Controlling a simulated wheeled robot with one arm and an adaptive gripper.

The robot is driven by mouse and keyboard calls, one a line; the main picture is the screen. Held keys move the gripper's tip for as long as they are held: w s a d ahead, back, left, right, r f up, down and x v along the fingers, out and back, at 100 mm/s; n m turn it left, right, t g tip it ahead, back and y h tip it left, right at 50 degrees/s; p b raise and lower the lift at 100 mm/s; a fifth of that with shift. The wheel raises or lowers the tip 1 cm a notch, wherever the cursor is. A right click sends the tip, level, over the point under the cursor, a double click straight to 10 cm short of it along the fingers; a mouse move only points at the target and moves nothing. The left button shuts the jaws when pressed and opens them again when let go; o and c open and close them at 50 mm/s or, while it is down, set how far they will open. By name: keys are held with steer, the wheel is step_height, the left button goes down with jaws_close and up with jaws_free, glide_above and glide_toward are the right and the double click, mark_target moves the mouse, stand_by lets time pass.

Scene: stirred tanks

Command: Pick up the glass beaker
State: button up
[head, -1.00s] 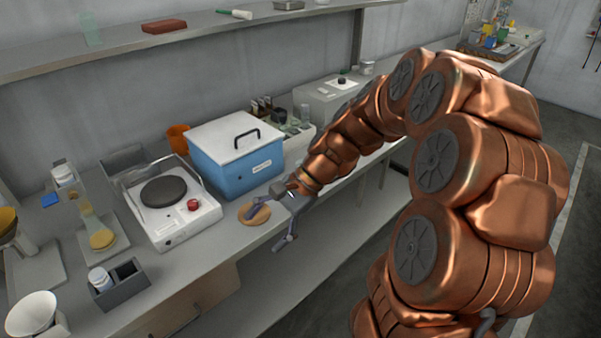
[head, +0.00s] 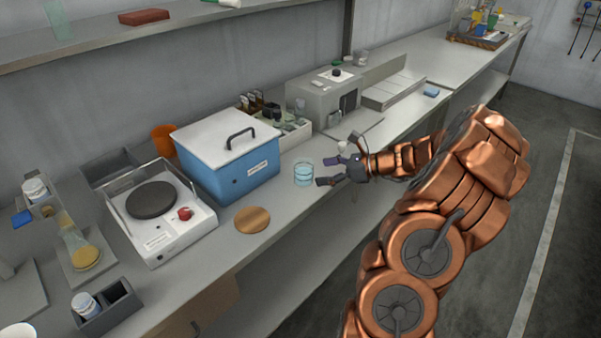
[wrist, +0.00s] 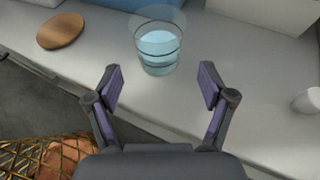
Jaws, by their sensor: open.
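The glass beaker (head: 304,174) stands upright on the bench, to the right of the blue box, with pale blue liquid in it. In the wrist view the beaker (wrist: 158,50) is ahead of my gripper, near the middle of the picture. My gripper (head: 325,171) is open and empty, just to the right of the beaker in the head view. In the wrist view my gripper's (wrist: 160,86) two fingers are spread wide, and the beaker is beyond the fingertips, not between them.
A blue box with a white lid (head: 226,154) stands left of the beaker. A round wooden disc (head: 252,220) lies on the bench near its front edge. A hotplate (head: 158,215) stands further left. A small white object (wrist: 308,101) is at the right in the wrist view.

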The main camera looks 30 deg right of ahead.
mark_target(306, 165)
steer(key=shift+p+x, duration=0.8)
steer(key=shift+x, duration=2.65)
steer(key=shift+a+r, duration=0.1)
steer(key=shift+r, duration=0.05)
steer(key=c, duration=1.3)
steer(key=shift+r, duration=0.5)
steer(key=r, duration=0.1)
steer(key=r+b, duration=0.1)
steer(key=shift+s+d+r, duration=0.25)
steer(key=shift+s+r, duration=0.05)
steer(key=s+d+b, duration=0.1)
steer(key=s, duration=0.3)
steer(key=s+d+r, duration=0.1)
steer(key=s+d, duration=0.1)
steer(key=s, duration=0.3)
steer(key=s+d+b, duration=0.1)
steer(key=s+d, duration=0.1)
steer(key=s, duration=0.3)
steer(key=shift+s+d+r+b, duration=0.15)
steer(key=shift+d+r+b, duration=0.05)
steer(key=shift+b, duration=0.1)
